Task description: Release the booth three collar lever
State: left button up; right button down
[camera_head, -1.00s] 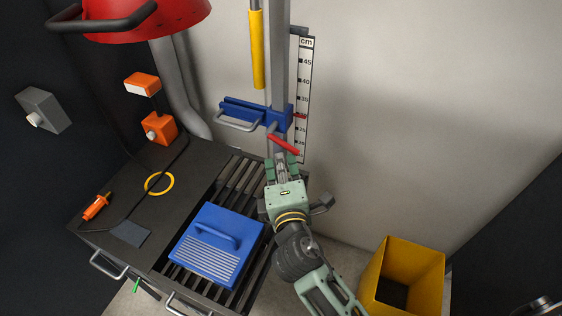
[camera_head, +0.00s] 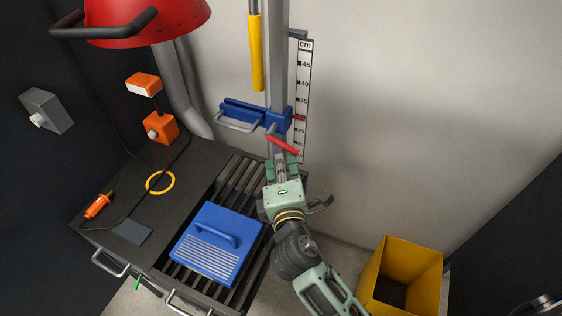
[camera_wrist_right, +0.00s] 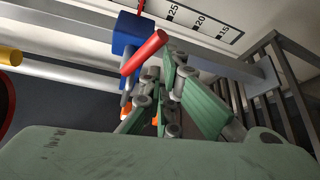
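The red collar lever (camera_head: 283,145) sticks out to the lower right from the blue collar (camera_head: 272,119) on the grey upright post (camera_head: 279,60). In the right wrist view the lever (camera_wrist_right: 145,52) shows as a red rod beside the blue block (camera_wrist_right: 127,33), just beyond the fingertips. My right gripper (camera_head: 282,161) is open just below the lever, its two green fingers apart. I see no clear contact with the lever. My left gripper is not in view.
A cm scale (camera_head: 304,100) stands right of the post. A slatted bench (camera_head: 190,165) carries a blue handled box (camera_head: 217,243), a yellow ring (camera_head: 160,183) and an orange lamp (camera_head: 159,127). A yellow bin (camera_head: 410,258) stands at lower right. A red hood (camera_head: 150,25) hangs upper left.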

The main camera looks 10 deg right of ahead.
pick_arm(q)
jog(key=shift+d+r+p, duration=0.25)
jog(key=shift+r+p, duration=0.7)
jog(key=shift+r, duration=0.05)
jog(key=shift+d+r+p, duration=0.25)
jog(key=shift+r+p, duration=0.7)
pick_arm(e)
jog(key=shift+s+d+r+n+g, duration=0.15)
jog(key=shift+d+r+n+g, duration=0.1)
jog(key=shift+r+n+g, duration=0.35)
jog(key=shift+f, duration=0.25)
